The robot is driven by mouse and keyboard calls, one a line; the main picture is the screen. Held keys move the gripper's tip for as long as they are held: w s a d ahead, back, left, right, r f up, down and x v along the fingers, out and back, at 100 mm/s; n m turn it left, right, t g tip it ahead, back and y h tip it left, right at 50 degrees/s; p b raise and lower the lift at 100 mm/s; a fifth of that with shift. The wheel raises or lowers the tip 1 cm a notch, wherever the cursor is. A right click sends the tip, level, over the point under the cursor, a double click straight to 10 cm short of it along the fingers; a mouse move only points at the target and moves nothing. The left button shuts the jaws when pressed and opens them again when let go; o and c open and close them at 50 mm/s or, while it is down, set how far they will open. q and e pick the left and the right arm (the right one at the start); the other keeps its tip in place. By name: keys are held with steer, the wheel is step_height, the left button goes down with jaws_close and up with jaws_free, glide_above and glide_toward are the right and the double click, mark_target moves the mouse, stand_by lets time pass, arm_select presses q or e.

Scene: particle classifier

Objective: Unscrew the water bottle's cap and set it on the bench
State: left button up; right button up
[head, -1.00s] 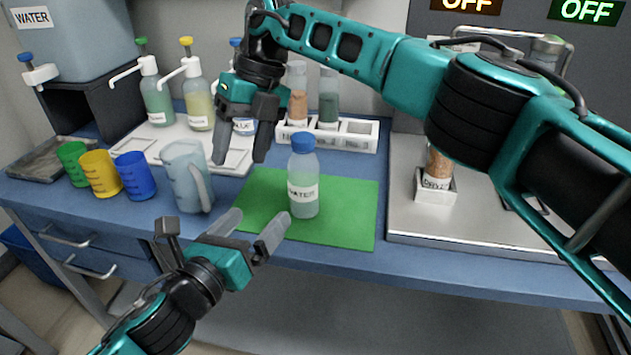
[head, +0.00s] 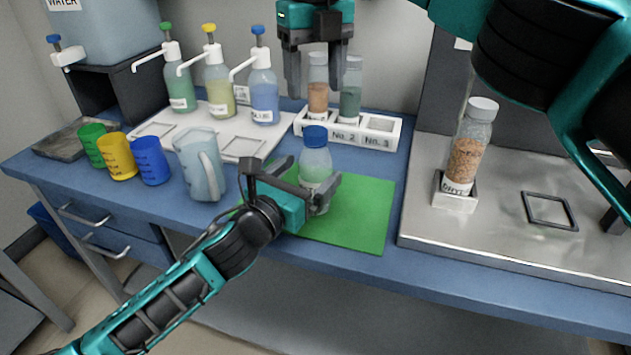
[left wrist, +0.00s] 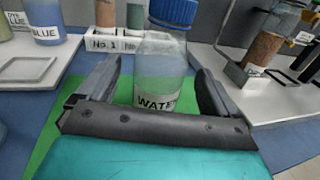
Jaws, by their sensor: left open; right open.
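The water bottle (head: 315,168) stands upright on the green mat (head: 362,212), with its blue cap (head: 315,136) on. It also shows in the left wrist view (left wrist: 160,72), with a "WATER" label. My left gripper (head: 318,190) is open at the bottle's lower body, partly hiding it. In the left wrist view its fingers (left wrist: 158,88) lie on either side of the bottle, with visible gaps. My right gripper (head: 316,90) is open and empty, pointing down above and behind the bottle, in front of the sample rack.
A clear jug (head: 199,165) stands left of the mat, beside blue (head: 150,160), yellow and green cups. Behind are pump bottles (head: 263,90) and a rack (head: 375,130) of vials. A metal plate (head: 480,235) at right holds an orange-filled vial (head: 468,150).

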arm_select(q)
steer(key=shift+x, duration=2.2)
steer(key=shift+c, duration=0.3)
